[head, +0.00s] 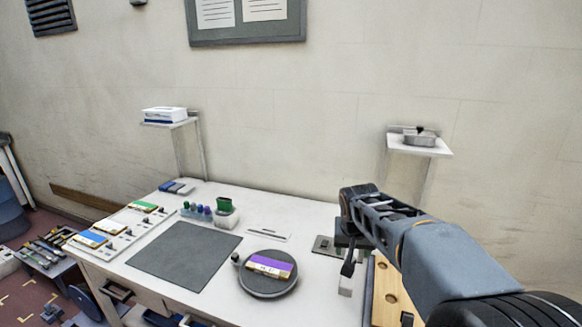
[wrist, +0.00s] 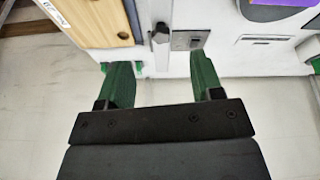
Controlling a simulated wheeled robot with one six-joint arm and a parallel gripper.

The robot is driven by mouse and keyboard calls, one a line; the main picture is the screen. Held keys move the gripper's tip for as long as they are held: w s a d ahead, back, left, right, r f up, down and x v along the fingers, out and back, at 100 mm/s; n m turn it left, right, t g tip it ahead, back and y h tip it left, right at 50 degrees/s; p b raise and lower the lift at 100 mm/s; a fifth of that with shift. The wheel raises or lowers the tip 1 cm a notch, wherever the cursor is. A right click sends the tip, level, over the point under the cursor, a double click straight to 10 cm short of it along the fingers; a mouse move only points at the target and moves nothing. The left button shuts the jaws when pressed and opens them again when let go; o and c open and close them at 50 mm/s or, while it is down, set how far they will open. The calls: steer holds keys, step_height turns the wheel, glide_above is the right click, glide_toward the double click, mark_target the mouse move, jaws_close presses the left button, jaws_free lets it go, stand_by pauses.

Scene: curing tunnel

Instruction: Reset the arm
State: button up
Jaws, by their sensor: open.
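My arm reaches in from the lower right of the head view, over the right end of a white table (head: 200,270). The fingers of my gripper are not clear in the head view. In the wrist view my gripper (wrist: 162,85) shows two green fingers set wide apart with nothing held between them. Beyond the fingertips are the table edge and a grey lever-like handle (wrist: 160,45) beside a small metal plate (wrist: 188,40).
A round dark turntable (head: 268,285) bears a purple-and-white block (head: 270,267). A dark mat (head: 185,253) lies left of it. A wooden board with holes (head: 385,290) is near my arm. Two wall shelves hold a box (head: 164,114) and a round metal item (head: 420,139).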

steer(key=s+a+f+n, duration=0.1)
steer(key=s+f, duration=0.1)
steer(key=s, duration=0.7)
steer(key=s+a+f+n+y, duration=0.1)
steer(key=s+f, duration=0.1)
steer(key=s, duration=0.7)
steer(key=shift+s+a+n, duration=0.15)
steer(key=shift+n, duration=0.25)
